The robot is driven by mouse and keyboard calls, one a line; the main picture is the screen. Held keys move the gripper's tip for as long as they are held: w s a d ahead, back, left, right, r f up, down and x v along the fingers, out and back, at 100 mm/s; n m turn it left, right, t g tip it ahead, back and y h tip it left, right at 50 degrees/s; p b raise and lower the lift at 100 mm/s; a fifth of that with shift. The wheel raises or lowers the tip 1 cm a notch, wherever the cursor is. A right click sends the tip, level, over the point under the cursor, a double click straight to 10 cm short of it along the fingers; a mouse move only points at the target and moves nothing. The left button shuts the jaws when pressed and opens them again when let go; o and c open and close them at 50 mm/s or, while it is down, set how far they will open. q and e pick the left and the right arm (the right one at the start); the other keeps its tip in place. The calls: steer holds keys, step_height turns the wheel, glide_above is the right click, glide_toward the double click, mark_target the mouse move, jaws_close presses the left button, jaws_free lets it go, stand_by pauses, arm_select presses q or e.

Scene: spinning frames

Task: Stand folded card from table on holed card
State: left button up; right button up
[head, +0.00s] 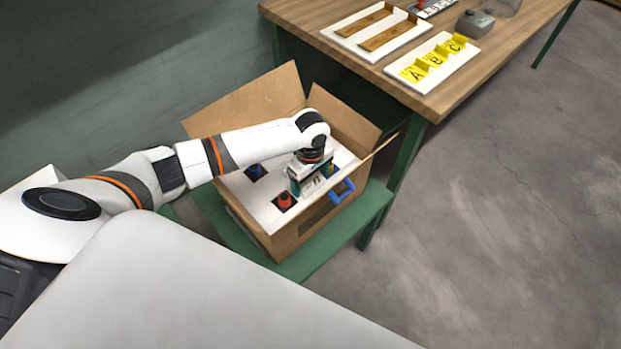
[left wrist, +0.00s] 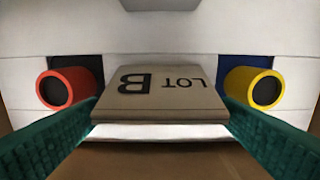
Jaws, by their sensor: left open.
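The folded card (left wrist: 160,95), grey-beige with "LOT B" upside down, shows in the left wrist view between the green fingers of my left gripper (head: 312,188). That gripper is open, reaching down into the cardboard box, one finger on each side of the card. A gap at the fingers is too small to judge. The white holed card (head: 262,212) lies in the box; it also shows in the left wrist view (left wrist: 160,38). The folded card appears to stand at its near edge. Its foot is partly hidden. My right gripper is not in view.
A red-ended tube (left wrist: 68,88) and a yellow-ended tube (left wrist: 256,88) flank the card. Yellow A, B, C cards (head: 432,58) stand on the wooden table (head: 480,72).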

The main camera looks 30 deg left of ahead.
mark_target(311, 180)
arm_select(q)
step_height(311, 180, up, 12)
steer(key=p, duration=0.1)
steer(key=shift+f, duration=0.1)
stand_by(0.5)
